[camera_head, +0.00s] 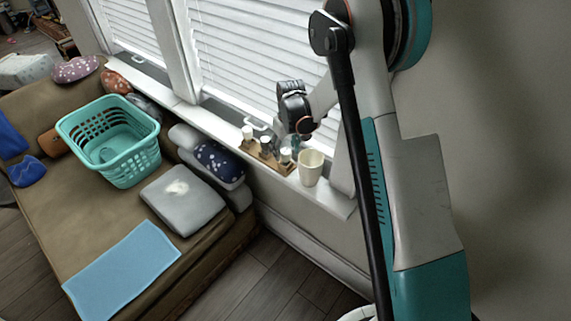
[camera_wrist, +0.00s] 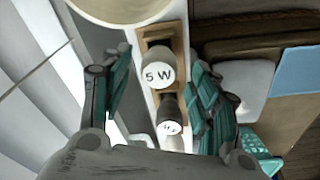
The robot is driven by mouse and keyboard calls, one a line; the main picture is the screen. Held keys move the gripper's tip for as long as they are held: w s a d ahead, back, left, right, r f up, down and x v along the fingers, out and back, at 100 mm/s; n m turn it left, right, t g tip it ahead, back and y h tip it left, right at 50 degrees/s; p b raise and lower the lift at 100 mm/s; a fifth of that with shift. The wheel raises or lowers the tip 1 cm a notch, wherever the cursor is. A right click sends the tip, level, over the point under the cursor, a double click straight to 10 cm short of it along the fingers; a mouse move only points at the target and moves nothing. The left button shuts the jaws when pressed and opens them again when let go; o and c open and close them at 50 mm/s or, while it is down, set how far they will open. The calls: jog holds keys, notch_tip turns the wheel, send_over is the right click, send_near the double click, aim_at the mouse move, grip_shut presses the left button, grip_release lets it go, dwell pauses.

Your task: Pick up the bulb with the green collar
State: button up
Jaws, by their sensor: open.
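Several bulbs stand in a row in a wooden rack (camera_head: 268,162) on the window sill. One white-topped bulb (camera_head: 247,132) is at the rack's left end, and another (camera_head: 285,155) is at its right. In the wrist view a bulb marked "5 W" (camera_wrist: 158,75) and a second bulb (camera_wrist: 169,128) show white faces and dark collars; I cannot make out a green collar on either. My gripper (camera_head: 302,136) is above the rack's right end. In the wrist view its teal fingers (camera_wrist: 158,62) are apart on either side of the bulbs, holding nothing.
A cream cup (camera_head: 311,167) stands on the sill right beside the rack; its rim (camera_wrist: 120,15) shows close in the wrist view. Window blinds (camera_head: 260,45) rise behind. A sofa with a teal basket (camera_head: 112,140) and a grey cushion (camera_head: 183,200) lies left below.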

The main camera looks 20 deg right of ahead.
jog(key=f, duration=0.3)
jog(key=shift+w+b, duration=0.2)
jog(key=shift+b, duration=0.15)
jog(key=shift+r, duration=0.1)
jog(key=c, duration=1.1)
jog(key=shift+o, duration=0.2)
jog(key=shift+r, duration=0.1)
